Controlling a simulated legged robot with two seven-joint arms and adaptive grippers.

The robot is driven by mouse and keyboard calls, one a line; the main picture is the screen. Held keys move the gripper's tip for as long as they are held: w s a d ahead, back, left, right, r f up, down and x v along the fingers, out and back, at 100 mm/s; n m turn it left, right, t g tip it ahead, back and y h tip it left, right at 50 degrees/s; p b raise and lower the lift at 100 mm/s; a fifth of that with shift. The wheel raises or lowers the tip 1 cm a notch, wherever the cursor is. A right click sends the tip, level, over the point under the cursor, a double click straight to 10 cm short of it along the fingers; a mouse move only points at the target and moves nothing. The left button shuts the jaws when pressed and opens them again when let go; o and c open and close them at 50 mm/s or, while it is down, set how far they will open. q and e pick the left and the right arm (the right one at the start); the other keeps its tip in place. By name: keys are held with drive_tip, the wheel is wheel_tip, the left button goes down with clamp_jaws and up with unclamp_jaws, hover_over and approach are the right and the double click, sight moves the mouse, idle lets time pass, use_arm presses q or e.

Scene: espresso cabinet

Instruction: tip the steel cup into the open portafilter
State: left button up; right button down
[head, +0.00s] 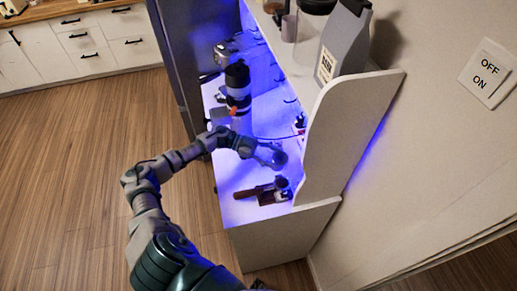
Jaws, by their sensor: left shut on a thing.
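My left arm reaches in from the bottom left, and its gripper (264,152) is over the lit counter inside the cabinet. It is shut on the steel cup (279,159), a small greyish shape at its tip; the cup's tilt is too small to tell. The portafilter (255,191) lies near the counter's front end, below the gripper in the picture, with its dark brown handle pointing left. Its basket end is by a small dark holder (275,197). The cup is apart from the portafilter. My right gripper is not in view.
A black-topped grinder (238,85) and a machine (236,50) stand farther back on the counter (232,178). The cabinet's side panel (340,130) rises close to the right of the gripper. A coffee bag (342,45) stands on the upper shelf. Open floor lies left.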

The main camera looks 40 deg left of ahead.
use_arm(q)
drive_tip(key=shift+s+a+f+n+h+b, duration=0.15)
drive_tip(key=shift+f+n+h+b, duration=0.1)
drive_tip(key=shift+f+b, duration=0.5)
drive_tip(key=shift+w+a+f+n+h+b, duration=0.2)
drive_tip(key=shift+f+b, duration=0.25)
drive_tip(key=shift+b, duration=0.45)
drive_tip(key=shift+d+f+n+h+b, duration=0.1)
drive_tip(key=shift+f+n+h+b, duration=0.2)
drive_tip(key=shift+b, duration=0.35)
drive_tip(key=shift+d+f+h+b, duration=0.1)
drive_tip(key=shift+d+h+b, duration=0.05)
drive_tip(key=shift+h+b, duration=0.15)
drive_tip(key=shift+s+f+n+t, duration=0.1)
drive_tip(key=shift+s+n+t, duration=0.1)
drive_tip(key=shift+n+t, duration=0.1)
